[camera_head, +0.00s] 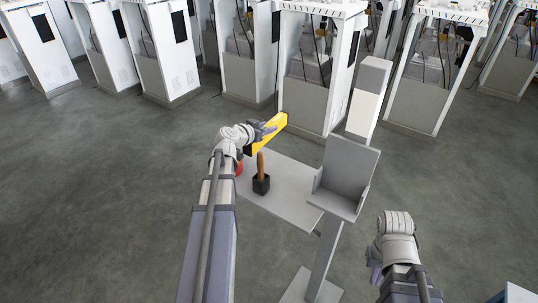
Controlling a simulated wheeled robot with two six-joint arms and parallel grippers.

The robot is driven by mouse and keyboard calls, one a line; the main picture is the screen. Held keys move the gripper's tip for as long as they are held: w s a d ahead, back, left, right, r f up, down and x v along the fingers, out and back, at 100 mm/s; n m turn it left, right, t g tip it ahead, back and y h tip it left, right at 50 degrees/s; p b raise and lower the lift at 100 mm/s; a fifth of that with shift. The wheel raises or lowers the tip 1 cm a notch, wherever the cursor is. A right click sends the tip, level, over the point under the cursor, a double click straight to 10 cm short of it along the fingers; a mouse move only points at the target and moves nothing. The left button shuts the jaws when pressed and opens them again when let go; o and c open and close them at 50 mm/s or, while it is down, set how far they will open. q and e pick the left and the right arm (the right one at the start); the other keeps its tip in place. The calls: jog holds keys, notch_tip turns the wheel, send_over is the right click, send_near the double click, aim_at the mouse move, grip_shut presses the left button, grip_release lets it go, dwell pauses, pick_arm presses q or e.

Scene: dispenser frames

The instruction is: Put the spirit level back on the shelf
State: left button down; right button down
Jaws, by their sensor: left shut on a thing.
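A yellow spirit level (272,134) is held in my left gripper (262,130), which is shut on it. The level is tilted, above the far part of a light grey flat top (295,202). A grey open-fronted holder with a tall back (346,176) stands on a post to the right of the level. I cannot tell which of these two is the shelf. My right gripper (376,266) is low at the right, away from the level. Its fingers are mostly hidden and look empty, but their opening is unclear.
A mallet with a dark head (261,185) and brown handle stands upright on the flat top. A red thing (239,168) is partly hidden behind my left arm. A white and grey block (367,98) rises behind the holder. White cabinets (160,55) line the back. The left floor is clear.

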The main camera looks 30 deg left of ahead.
pick_arm(q)
jog(key=shift+f+b, duration=4.9)
jog(key=shift+f, duration=0.15)
jog(key=shift+r, duration=0.15)
jog(key=shift+c, duration=2.2)
grip_release()
